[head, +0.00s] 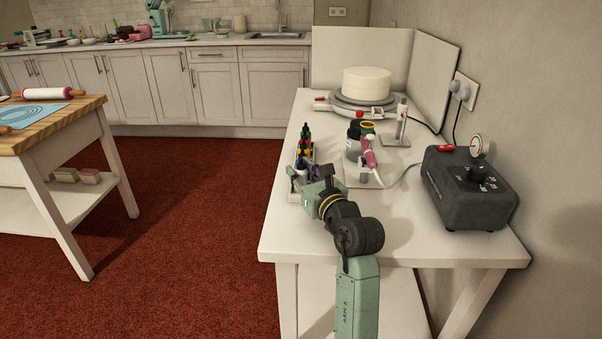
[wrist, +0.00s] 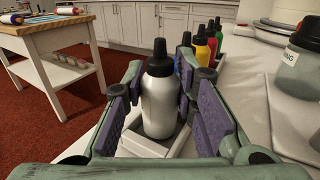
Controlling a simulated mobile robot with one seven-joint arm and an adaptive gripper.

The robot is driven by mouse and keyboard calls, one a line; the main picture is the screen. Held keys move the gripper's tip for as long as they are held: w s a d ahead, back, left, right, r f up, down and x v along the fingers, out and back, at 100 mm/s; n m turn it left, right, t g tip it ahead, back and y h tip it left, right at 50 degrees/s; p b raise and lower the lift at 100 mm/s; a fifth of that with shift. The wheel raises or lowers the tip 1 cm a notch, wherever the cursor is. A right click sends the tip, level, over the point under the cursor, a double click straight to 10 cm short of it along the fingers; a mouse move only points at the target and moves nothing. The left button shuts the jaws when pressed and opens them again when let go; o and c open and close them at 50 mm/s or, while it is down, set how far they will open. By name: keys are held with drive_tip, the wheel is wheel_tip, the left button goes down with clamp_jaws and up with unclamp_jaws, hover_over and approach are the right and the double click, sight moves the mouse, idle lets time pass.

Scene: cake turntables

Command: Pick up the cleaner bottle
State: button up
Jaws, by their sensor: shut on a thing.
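A white bottle with a black cap (wrist: 159,105) stands upright between the purple pads of my gripper (wrist: 163,112) in the wrist view. My gripper is shut on it, and no label shows on the side facing me. Its base is low, at a pale rack (wrist: 150,148), and I see no clear gap under it. In the head view my gripper (head: 316,182) is at the near end of the rack and hides most of this bottle.
Several coloured bottles (wrist: 211,47) stand in a row just behind the held one. To the right are a jar (wrist: 300,70), a pink airbrush (head: 370,158) and a dark compressor (head: 470,188). A cake (head: 366,80) stands on a turntable at the back. The table's left edge is close.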

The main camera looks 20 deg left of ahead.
drive_tip(key=shift+r+p, duration=0.4)
drive_tip(key=shift+r, duration=0.2)
wheel_tip(320, 180, up, 3)
drive_tip(key=p, duration=0.3)
drive_tip(key=shift+f, duration=0.2)
drive_tip(key=s+d+r+p, duration=0.1)
drive_tip(key=s+d+p, duration=0.2)
drive_tip(key=s, duration=1.2)
drive_tip(key=p, duration=0.3)
drive_tip(key=shift+d+p, duration=0.15)
drive_tip(key=shift+p, duration=0.25)
drive_tip(key=shift+o, duration=1.3)
drive_tip(key=shift+s, duration=0.15)
drive_tip(key=shift+s+f+p, duration=0.1)
drive_tip(key=shift+s+p, duration=0.05)
drive_tip(key=shift+p, duration=0.25)
drive_tip(key=shift+c, duration=0.7)
drive_tip(key=shift+f, duration=0.1)
drive_tip(key=shift+c, duration=0.6)
drive_tip(key=shift+d, duration=0.1)
